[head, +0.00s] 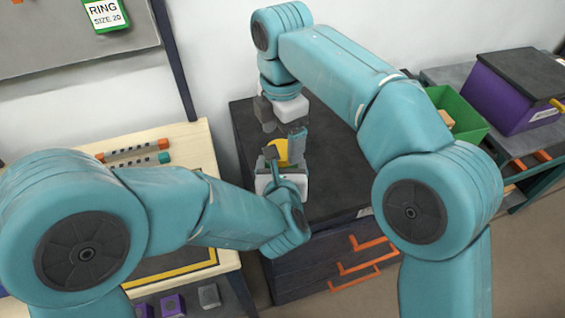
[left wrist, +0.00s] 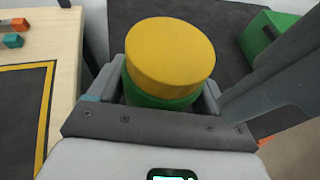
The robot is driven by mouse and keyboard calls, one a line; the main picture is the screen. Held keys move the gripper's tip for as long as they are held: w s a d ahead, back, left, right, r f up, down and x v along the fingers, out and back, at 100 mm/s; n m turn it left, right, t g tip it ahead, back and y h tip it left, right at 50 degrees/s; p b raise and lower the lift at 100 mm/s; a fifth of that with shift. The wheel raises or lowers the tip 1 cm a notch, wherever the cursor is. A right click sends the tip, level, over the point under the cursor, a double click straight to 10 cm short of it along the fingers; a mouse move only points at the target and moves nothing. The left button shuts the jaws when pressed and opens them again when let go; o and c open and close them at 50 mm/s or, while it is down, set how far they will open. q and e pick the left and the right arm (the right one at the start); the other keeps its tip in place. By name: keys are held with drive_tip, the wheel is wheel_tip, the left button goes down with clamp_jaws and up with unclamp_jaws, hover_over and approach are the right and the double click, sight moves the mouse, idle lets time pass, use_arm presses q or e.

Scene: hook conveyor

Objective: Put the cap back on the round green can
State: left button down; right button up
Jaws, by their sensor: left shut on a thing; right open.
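The round green can (left wrist: 158,97) stands between the fingers of my left gripper (head: 284,150), which is shut on its sides. The yellow cap (left wrist: 170,52) is at the can's top in the left wrist view and looks slightly off-centre; I cannot tell if it is fully seated. In the head view the yellow cap (head: 282,153) shows between the left fingers, and the can's green body is mostly hidden. My right gripper (head: 268,122) is open and empty, just behind the cap, above the dark cabinet top, not touching the cap as far as I see.
The dark cabinet (head: 338,185) with orange handles has bare top to the right of the can. A wooden workbench (head: 195,140) with small coloured parts stands at the left. A green bin (head: 462,118) and a purple box (head: 510,90) stand at the right.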

drive_tip(key=shift+r, duration=0.75)
drive_tip(key=shift+c, duration=0.3)
